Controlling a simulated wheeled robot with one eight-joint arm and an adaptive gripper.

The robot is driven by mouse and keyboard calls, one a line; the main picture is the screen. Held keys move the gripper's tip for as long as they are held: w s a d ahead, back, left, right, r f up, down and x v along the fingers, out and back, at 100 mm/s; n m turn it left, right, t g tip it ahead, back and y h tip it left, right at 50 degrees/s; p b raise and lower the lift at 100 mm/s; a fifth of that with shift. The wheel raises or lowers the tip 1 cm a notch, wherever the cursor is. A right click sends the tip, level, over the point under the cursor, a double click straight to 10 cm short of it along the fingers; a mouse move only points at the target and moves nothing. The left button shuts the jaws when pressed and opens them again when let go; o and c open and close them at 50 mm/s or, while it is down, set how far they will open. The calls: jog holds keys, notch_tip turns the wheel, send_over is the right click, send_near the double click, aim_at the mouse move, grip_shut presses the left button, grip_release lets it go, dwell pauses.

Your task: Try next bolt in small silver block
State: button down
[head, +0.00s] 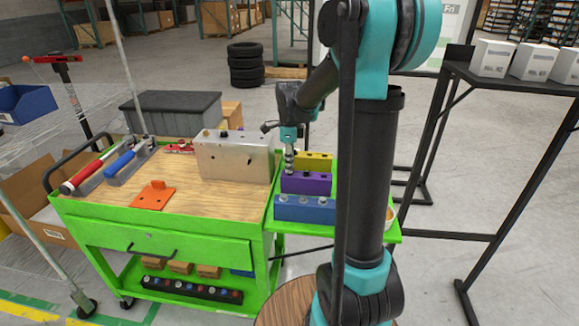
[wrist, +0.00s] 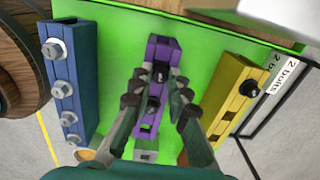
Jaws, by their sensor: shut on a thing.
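A silver block (head: 235,158) with dark holes stands at the back right of the cart top in the head view. My gripper (head: 289,168) points down over the purple block (head: 306,184) on the green side shelf. In the wrist view its fingers (wrist: 161,86) straddle the purple block (wrist: 158,48) and are shut on a dark bolt (wrist: 160,73). The bolt is at the purple block; how deep it sits I cannot tell. A small grey piece (wrist: 146,155) shows at the near end of the purple block, partly hidden by my gripper.
A blue block (head: 304,210) with several silver bolts and a yellow block (head: 315,162) flank the purple one. The yellow block holds a dark bolt (wrist: 249,88). An orange bracket (head: 153,196) and red- and blue-handled tools lie on the wooden cart top, whose middle is clear.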

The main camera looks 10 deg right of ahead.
jog(key=shift+r, duration=3.8)
